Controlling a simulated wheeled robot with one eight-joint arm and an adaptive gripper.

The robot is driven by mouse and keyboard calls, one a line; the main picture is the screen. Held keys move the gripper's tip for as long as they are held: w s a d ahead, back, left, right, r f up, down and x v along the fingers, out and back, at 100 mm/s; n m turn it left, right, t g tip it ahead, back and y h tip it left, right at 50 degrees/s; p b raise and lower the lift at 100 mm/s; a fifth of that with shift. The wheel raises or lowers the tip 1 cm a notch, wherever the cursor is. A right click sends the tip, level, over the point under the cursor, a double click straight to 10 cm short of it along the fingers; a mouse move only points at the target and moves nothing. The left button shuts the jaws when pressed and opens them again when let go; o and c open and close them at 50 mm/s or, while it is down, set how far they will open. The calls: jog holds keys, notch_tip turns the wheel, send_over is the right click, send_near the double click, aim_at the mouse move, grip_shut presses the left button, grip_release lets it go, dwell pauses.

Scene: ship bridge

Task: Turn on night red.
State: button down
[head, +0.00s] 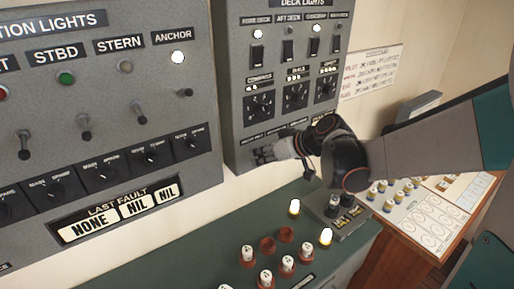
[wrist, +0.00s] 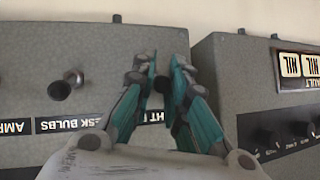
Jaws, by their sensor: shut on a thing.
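The grey deck lights panel (head: 232,90) hangs on the wall in the middle of the head view. My gripper (head: 264,154) is at its lower left part, below the row of dials. In the wrist view, which shows the labels upside down, my gripper (wrist: 163,72) is shut around a small dark control (wrist: 160,84). A partly covered label beside it reads "...HT R...", fitting night red. The fingers hide most of this control, so its position cannot be told. A black-tipped toggle (wrist: 62,88) stands beside it, by the label "DESK BULBS" (wrist: 70,125).
The navigation lights panel (head: 205,110) is close on the left, with toggles and dials. Below is a green desk (head: 195,240) with bulbs in sockets (head: 265,276) and a small box (head: 345,222). A card (head: 372,70) hangs at the right.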

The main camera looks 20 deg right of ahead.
jog(key=shift+a+r+g, duration=0.1)
jog(key=shift+g, duration=0.2)
jog(key=c, duration=1.6)
grip_release()
jog(key=shift+a, duration=0.1)
